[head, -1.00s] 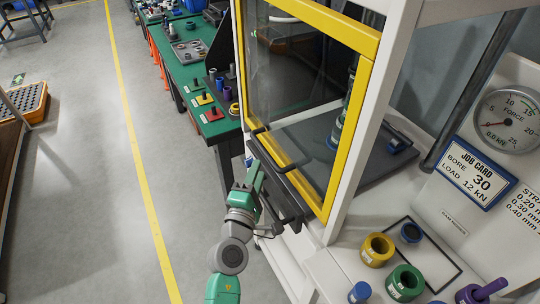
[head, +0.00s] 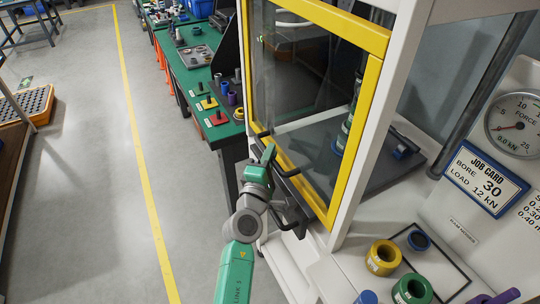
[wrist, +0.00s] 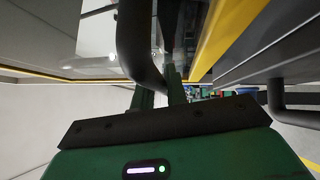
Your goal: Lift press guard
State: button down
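The press guard (head: 372,95) is a clear panel in a yellow frame on the front of the white press. It is down, its lower yellow edge low over the dark press bed. A black bar handle (head: 283,163) runs along that lower edge. My green gripper (head: 267,154) is at the left part of this handle. In the wrist view, the thick black handle (wrist: 136,40) bends down in front of my gripper's fingers (wrist: 161,94). The fingers stand slightly apart, with the handle's bend at the gap. Whether they grip it is hidden.
A second black handle (head: 290,221) sits just below my gripper. Yellow (head: 383,257) and green (head: 412,289) rings stand on the bench at right, below the job card (head: 484,178). A green workbench (head: 213,93) stands behind left.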

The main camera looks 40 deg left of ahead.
notch_tip(320, 180, up, 29)
jog(key=p, duration=2.5)
jog(key=shift+p, duration=0.35)
jog(key=c, duration=1.4)
grip_release()
jog(key=shift+f, duration=0.1)
jog(key=v, duration=0.8)
